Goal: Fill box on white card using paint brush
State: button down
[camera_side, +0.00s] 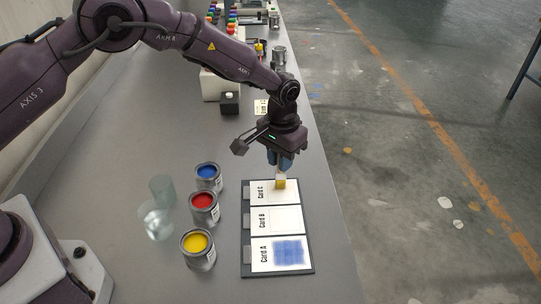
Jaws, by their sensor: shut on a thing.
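My gripper (281,160) points down over the far end of the dark card board (246,237). It is shut on a paint brush (280,183), whose yellow tip is at Card C (261,191); I cannot tell whether the tip touches the card. No yellow patch shows on Card C beside the tip. Card B (263,219) has an empty outlined box. Card A (263,255), nearest, has its box filled with blue strokes. Open cans of blue paint (207,171), red paint (203,201) and yellow paint (197,243) stand left of the board.
A clear glass of water (156,219) and another glass (162,189) stand left of the cans. A small dark box (229,102), a white block (218,84) and several coloured bottles (234,20) are farther back. The table's right edge runs close beside the board.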

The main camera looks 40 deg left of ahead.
jog(key=shift+w+d, duration=1.1)
jog(key=shift+d, duration=0.05)
jog(key=shift+s+a, duration=2.15)
jog(key=shift+w+d, duration=2.1)
jog(key=shift+d, duration=0.2)
jog(key=shift+s+d, duration=0.5)
jog(key=shift+s, duration=0.1)
jog(key=shift+s+a, duration=0.15)
jog(key=shift+s, duration=0.35)
jog(key=shift+s+a, duration=1.85)
jog(key=shift+s, duration=0.05)
jog(key=shift+w+d, duration=2.1)
jog(key=shift+w, duration=0.05)
jog(key=shift+s+a+r, duration=0.1)
jog(key=shift+s+a, duration=2.05)
jog(key=shift+s, duration=0.05)
notch_tip(320, 180, up, 8)
